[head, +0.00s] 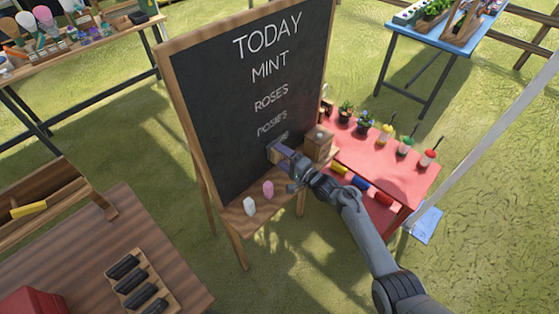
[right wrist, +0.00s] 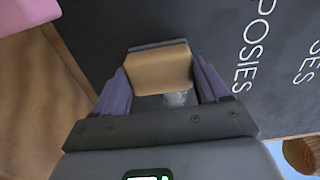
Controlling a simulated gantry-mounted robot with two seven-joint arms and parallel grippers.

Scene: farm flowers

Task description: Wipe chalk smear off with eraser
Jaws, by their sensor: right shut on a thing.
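The blackboard (head: 215,110) stands on a wooden easel and reads TODAY, MINT, ROSES, POSIES. A pale chalk smear (head: 280,137) sits just below POSIES; a whitish patch (right wrist: 178,98) also shows below the eraser in the right wrist view. My right gripper (head: 281,156) is at the lower part of the board, its purple fingers shut on the eraser (right wrist: 158,68). The eraser has a tan wooden back and a dark face turned to the board. Whether that face touches the board is hard to tell. My left gripper is not in view.
The easel ledge (head: 235,220) holds white chalk (head: 250,206), pink chalk (head: 268,188) and a wooden box (head: 318,143) close to my right gripper. A brown table (head: 80,240) stands at left front.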

